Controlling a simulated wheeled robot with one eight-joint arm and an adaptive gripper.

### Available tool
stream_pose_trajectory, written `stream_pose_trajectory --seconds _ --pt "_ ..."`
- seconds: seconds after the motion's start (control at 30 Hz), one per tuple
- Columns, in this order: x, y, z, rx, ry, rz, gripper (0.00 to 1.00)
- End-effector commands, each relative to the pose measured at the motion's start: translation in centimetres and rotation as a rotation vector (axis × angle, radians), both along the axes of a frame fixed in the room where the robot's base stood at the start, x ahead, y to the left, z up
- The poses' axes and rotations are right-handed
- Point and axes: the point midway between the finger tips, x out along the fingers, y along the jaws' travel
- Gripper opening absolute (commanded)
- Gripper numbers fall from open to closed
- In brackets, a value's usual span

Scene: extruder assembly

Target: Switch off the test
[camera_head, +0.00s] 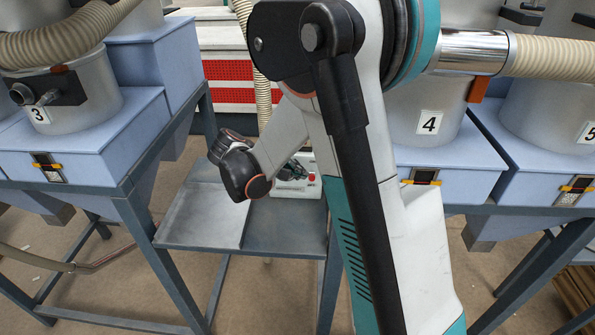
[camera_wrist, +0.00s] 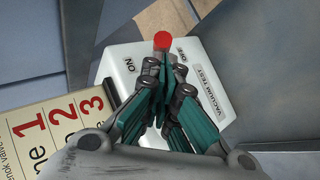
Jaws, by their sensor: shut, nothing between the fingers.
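The white vacuum test box (camera_wrist: 118,68) fills the middle of the wrist view. It has an ON label (camera_wrist: 127,67) on the left, an OFF label (camera_wrist: 182,54) on the right and a VACUUM TEST label (camera_wrist: 206,92). A round red knob (camera_wrist: 162,40) shows just beyond my fingertips; its base is hidden. My gripper (camera_wrist: 163,70) is shut and empty, over the box with its tips close to the knob. I cannot tell if they touch it. In the head view, the box (camera_head: 297,188) sits on a grey shelf (camera_head: 202,215), partly hidden by my arm.
A card with numbers 1, 2 and 3 (camera_wrist: 40,125) lies left of the box. Blue hopper units numbered 3 (camera_head: 85,130) and 4 (camera_head: 440,175) flank the shelf. Hoses (camera_head: 60,38) hang above. The shelf's left part is bare.

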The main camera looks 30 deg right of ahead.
Motion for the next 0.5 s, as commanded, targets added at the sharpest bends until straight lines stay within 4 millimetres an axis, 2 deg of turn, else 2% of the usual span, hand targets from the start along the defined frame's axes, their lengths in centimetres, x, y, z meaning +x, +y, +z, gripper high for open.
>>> stream_pose_trajectory --seconds 0.5 --pt "-0.52 0.34 -0.86 -0.072 -0.104 0.001 0.0"
